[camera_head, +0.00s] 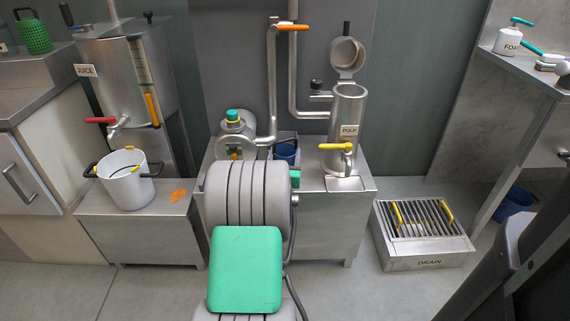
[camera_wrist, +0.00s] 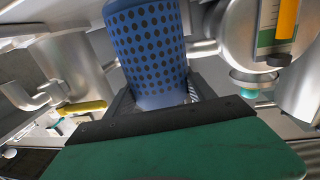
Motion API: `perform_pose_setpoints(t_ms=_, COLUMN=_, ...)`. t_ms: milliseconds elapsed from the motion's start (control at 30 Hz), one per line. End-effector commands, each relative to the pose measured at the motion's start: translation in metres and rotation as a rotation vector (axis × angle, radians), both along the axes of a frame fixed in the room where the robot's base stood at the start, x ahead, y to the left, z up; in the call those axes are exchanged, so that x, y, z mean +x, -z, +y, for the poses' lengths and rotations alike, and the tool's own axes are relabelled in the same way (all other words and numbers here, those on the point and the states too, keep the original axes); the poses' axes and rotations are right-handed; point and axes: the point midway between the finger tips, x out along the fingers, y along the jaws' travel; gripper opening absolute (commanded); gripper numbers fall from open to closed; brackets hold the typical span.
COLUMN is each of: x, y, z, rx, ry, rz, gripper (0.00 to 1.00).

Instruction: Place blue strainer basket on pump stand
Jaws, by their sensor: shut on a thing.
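The blue strainer basket (camera_wrist: 145,45) is a blue cylinder with dark holes. In the wrist view it sits between the dark fingers of my gripper (camera_wrist: 160,98), which is shut on it. In the head view a blue part of the basket (camera_head: 287,152) shows just behind my arm, between the pump and the pulp cylinder. The steel pump stand (camera_head: 325,215) is below it. My arm hides most of my gripper and the basket's lower end in the head view. I cannot tell whether the basket touches the stand.
On the stand, the pump (camera_head: 232,143) is at left and the PULP cylinder (camera_head: 347,115), lid open and yellow-handled, at right. Pipes rise behind. A white bucket (camera_head: 127,188) stands on the low left bench. The drain box (camera_head: 425,247) is on the floor at right.

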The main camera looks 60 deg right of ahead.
Motion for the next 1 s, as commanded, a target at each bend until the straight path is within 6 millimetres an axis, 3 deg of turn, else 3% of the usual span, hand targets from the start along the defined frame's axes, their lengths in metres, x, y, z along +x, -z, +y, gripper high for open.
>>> perform_pose_setpoints(t_ms=33, x=0.0002, y=0.0145, z=0.0001, rx=0.000, ry=0.000, rz=0.000, gripper=0.18)
perform_pose_setpoints(t_ms=400, x=0.0001, y=0.0169, z=0.0001, rx=-0.002, ry=0.000, rz=-0.002, gripper=0.18)
perform_pose_setpoints(t_ms=433, x=0.0000, y=0.0170, z=0.0003, rx=-0.001, ry=0.000, rz=-0.001, gripper=0.64)
perform_pose_setpoints(t_ms=700, x=0.0000, y=0.0157, z=0.0003, rx=-0.001, ry=0.000, rz=-0.001, gripper=0.84)
perform_pose_setpoints(t_ms=1000, x=0.0000, y=0.0095, z=0.0003, rx=-0.001, ry=0.000, rz=-0.001, gripper=0.84)
